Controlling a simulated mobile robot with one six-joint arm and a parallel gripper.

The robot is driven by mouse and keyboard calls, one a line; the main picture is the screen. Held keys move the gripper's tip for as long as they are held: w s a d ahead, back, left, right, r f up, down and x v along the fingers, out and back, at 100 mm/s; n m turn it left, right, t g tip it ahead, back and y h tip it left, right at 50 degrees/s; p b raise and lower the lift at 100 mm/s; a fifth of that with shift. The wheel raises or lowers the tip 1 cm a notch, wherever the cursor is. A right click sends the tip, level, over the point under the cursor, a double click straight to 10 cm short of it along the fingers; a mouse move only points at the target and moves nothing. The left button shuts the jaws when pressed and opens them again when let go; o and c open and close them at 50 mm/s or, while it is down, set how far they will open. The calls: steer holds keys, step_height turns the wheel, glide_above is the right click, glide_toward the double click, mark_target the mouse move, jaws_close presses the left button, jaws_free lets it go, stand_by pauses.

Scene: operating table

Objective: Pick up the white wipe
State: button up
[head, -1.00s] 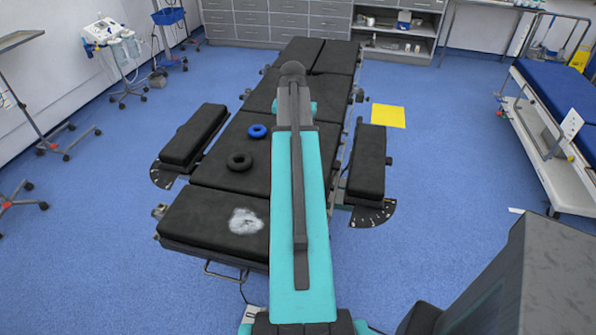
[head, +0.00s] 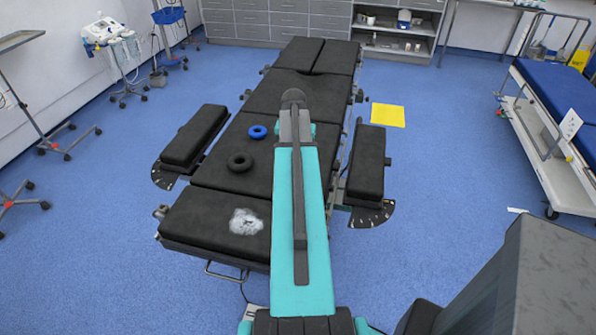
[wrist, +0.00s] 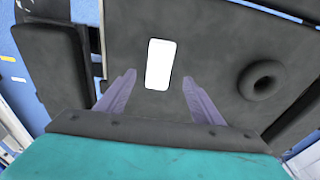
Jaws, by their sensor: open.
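The white wipe (wrist: 159,64) is a flat white rectangle lying on the black padding of the operating table (head: 220,178). In the wrist view it lies ahead of my gripper (wrist: 158,78), centred between the two purple fingers. The fingers are open and nothing is held between them. In the head view my arm covers the wipe and the gripper, so neither shows there. I cannot tell how high the fingertips are above the padding.
A black ring (head: 231,163) and a blue ring (head: 257,126) lie on the table left of my arm; the black ring also shows right in the wrist view (wrist: 247,83). A whitish patch (head: 246,221) marks the near section. Padded armrests (head: 367,163) flank the table.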

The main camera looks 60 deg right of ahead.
steer(key=shift+f, duration=0.3)
steer(key=shift+d+f+p, duration=0.15)
steer(key=shift+f+p, duration=0.45)
steer(key=shift+f, duration=0.7)
steer(key=shift+d+f+p, duration=0.15)
steer(key=shift+f+p, duration=0.4)
steer(key=shift+f, duration=0.75)
steer(key=shift+w, duration=0.1)
steer(key=shift+c, duration=0.2)
steer(key=c, duration=1.1)
